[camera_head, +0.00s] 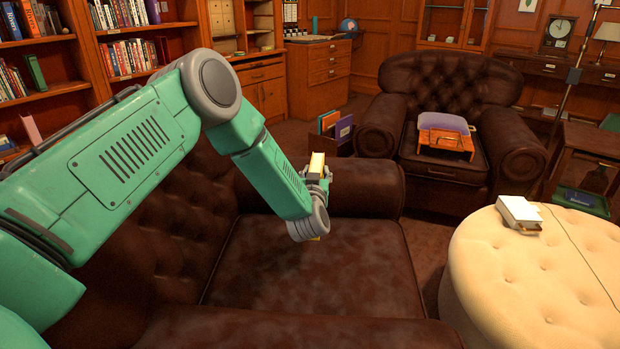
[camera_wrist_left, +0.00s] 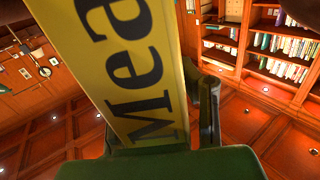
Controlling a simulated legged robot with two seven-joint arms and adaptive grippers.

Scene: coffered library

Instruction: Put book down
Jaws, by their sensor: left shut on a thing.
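My left gripper (camera_head: 318,180) is shut on a yellow book (camera_head: 317,160) above the seat of a brown leather armchair (camera_head: 330,270). In the head view only the book's upper end and a small yellow bit under the wrist show; my wrist hides the rest. In the left wrist view the yellow book (camera_wrist_left: 130,70) fills the middle, with large dark letters reading "Mea". Whether the book touches the seat cannot be told. My right gripper is not in view.
A second leather armchair (camera_head: 440,90) holds a purple cushion and a wooden stand (camera_head: 445,143). A cream tufted ottoman (camera_head: 540,275) with a white item (camera_head: 519,213) stands at right. Bookshelves (camera_head: 125,50) line the back left. The near seat's front part is clear.

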